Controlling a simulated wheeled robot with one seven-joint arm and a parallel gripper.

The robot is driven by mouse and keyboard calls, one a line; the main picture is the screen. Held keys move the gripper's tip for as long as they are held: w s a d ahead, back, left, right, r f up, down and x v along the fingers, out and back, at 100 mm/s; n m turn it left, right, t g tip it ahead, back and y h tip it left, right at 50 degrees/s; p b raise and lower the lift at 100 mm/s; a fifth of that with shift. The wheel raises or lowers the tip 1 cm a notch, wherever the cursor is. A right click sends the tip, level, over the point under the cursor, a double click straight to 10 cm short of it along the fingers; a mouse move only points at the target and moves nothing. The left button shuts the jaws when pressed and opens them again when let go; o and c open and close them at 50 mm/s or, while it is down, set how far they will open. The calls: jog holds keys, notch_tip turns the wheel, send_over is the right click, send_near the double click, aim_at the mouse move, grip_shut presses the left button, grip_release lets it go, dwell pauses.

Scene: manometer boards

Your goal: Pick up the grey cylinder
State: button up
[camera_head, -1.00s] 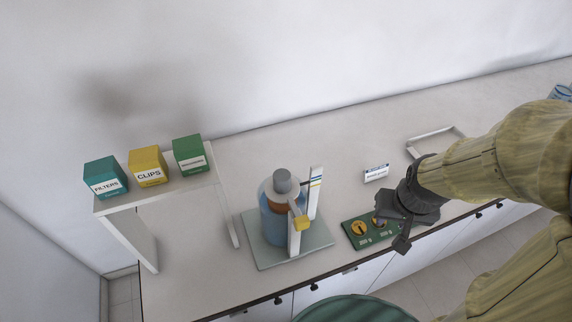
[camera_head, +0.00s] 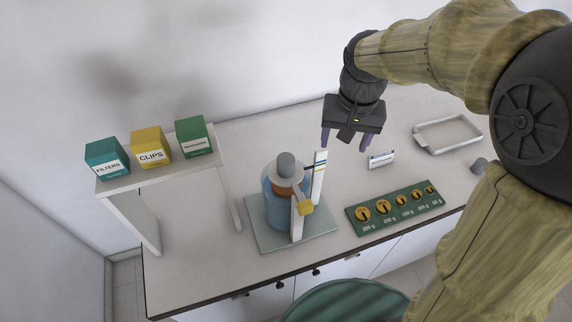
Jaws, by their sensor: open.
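A grey cylinder (camera_head: 286,165) stands upright on top of the blue bottle-shaped vessel (camera_head: 280,209) of the manometer board, above a pale grey disc. A second small grey piece (camera_head: 479,165) is at the right of the bench near my arm; its full shape is hard to tell. My gripper (camera_head: 344,141) points down with its two purple fingers apart and nothing between them. It is above the bench, to the right of the cylinder and higher than it in the picture.
A green board (camera_head: 374,229) holds several gold weights. A white label card (camera_head: 381,159), an empty tray (camera_head: 447,134) and a shelf with three boxes (camera_head: 166,176) are also on the bench.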

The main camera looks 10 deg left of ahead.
notch_tip(320, 180, up, 8)
jog(key=g, duration=0.1)
send_over(286, 158)
jog(key=shift+s+a+n, duration=0.1)
jog(key=shift+s+n, duration=0.15)
jog(key=shift+n, duration=0.15)
jog(key=shift+f, duration=0.1)
notch_tip(286, 158, down, 12)
jog(key=shift+f+p, duration=0.1)
jog(key=shift+p, duration=0.85)
jog(key=shift+w+f+p, duration=0.2)
jog(key=shift+f+p, duration=0.95)
jog(key=shift+f, duration=1.45)
